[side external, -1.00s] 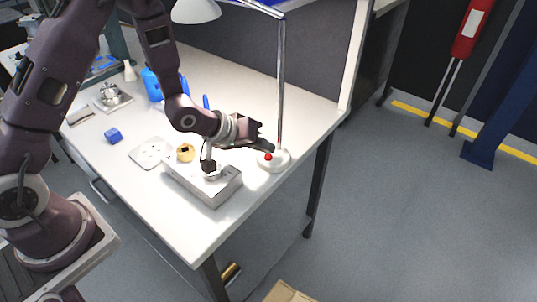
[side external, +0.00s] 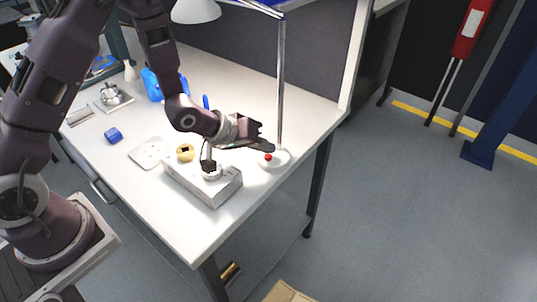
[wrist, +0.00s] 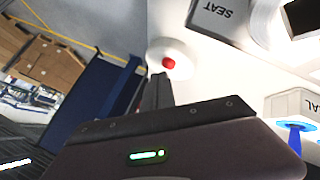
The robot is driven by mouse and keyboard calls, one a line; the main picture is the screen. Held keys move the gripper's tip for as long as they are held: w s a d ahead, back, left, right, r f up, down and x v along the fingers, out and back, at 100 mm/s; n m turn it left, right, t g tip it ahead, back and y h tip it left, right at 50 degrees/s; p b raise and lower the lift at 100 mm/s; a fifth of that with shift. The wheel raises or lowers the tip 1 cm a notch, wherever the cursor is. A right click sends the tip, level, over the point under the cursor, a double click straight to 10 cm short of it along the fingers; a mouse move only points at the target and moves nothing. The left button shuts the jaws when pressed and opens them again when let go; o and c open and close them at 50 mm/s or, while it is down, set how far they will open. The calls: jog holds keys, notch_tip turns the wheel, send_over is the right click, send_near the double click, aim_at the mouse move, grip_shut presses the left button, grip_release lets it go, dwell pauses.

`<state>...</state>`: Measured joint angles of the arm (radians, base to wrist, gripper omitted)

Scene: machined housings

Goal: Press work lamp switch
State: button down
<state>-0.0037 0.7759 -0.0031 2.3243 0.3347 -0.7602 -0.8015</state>
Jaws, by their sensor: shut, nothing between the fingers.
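The work lamp stands at the right end of the white table, with a round white base (side external: 277,161), a tall metal pole (side external: 281,85) and a white shade (side external: 196,11) at the upper left. Its red switch (side external: 268,157) sits on the base and also shows in the wrist view (wrist: 168,63). My gripper (side external: 268,147) is shut and empty, its fingertips just above and beside the red switch. In the wrist view the fingers (wrist: 160,80) end just short of the red button; a small gap seems to remain, but contact cannot be told for certain.
A grey metal housing (side external: 212,190) sits left of the lamp base, beside a brass ring (side external: 185,152). The table's front right edge is close to the lamp base.

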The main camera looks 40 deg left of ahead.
aim_at(265, 159)
jog(key=shift+f, duration=0.1)
dwell(0.3)
jog(key=shift+f, duration=0.35)
jog(key=shift+r, duration=3.5)
